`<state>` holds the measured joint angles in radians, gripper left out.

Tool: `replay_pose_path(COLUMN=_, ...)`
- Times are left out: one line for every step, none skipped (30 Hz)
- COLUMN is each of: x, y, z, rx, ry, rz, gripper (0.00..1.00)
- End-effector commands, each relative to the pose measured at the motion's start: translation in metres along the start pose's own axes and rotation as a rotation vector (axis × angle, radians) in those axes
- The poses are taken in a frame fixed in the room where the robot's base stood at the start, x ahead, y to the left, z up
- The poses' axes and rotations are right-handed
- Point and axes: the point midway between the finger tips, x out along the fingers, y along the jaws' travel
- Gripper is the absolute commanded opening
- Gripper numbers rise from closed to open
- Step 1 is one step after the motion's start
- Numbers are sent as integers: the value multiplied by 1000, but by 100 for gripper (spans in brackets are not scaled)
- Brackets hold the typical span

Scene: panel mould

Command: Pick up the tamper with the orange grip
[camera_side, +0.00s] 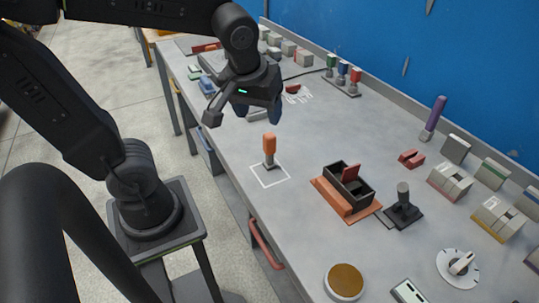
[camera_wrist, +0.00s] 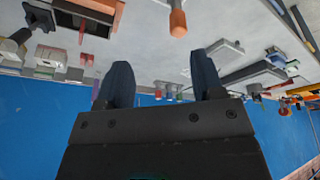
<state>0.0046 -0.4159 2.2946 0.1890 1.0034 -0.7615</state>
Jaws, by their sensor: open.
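The tamper with the orange grip (camera_side: 269,145) stands upright inside a white outlined square on the grey bench. Its orange grip also shows at the top of the wrist view (camera_wrist: 178,22), beyond the fingertips. My gripper (camera_side: 258,110) is above the bench, behind the tamper in the side view and higher than it, apart from it. In the wrist view its two dark fingers (camera_wrist: 160,80) are spread with nothing between them.
A dark open box with a red piece on an orange base (camera_side: 325,187) stands right of the tamper, with a black joystick-like device (camera_side: 403,208) beside it. A purple-handled tool (camera_side: 434,118) stands near the blue wall. The bench around the tamper is clear.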

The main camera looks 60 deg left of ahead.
Motion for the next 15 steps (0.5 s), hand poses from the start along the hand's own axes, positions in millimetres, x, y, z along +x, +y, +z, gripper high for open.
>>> replay_pose_path(x=9, y=2, z=-9, rx=-103, ry=-15, rz=-52, gripper=62)
replay_pose_path(x=13, y=3, z=-15, rx=-171, ry=-16, rz=-80, gripper=62)
replay_pose_path(x=19, y=5, z=-21, rx=-258, ry=-15, rz=-117, gripper=62)
replay_pose_path(x=23, y=5, z=-26, rx=-323, ry=-11, rz=-145, gripper=62)
replay_pose_path(x=28, y=6, z=-31, rx=-385, ry=-5, rz=-171, gripper=62)
replay_pose_path(x=34, y=7, z=-37, rx=-463, ry=4, rz=-206, gripper=62)
replay_pose_path(x=38, y=8, z=-41, rx=-517, ry=14, rz=-229, gripper=62)
replay_pose_path(x=42, y=8, z=-45, rx=-569, ry=23, rz=-249, gripper=62)
replay_pose_path(x=47, y=9, z=-49, rx=-629, ry=37, rz=-274, gripper=62)
replay_pose_path(x=50, y=9, z=-52, rx=-670, ry=47, rz=-290, gripper=62)
replay_pose_path(x=53, y=9, z=-55, rx=-705, ry=58, rz=-304, gripper=62)
replay_pose_path(x=57, y=10, z=-58, rx=-746, ry=69, rz=-318, gripper=62)
replay_pose_path(x=59, y=10, z=-60, rx=-770, ry=77, rz=-326, gripper=62)
replay_pose_path(x=60, y=10, z=-61, rx=-790, ry=84, rz=-334, gripper=62)
replay_pose_path(x=62, y=10, z=-62, rx=-811, ry=91, rz=-342, gripper=62)
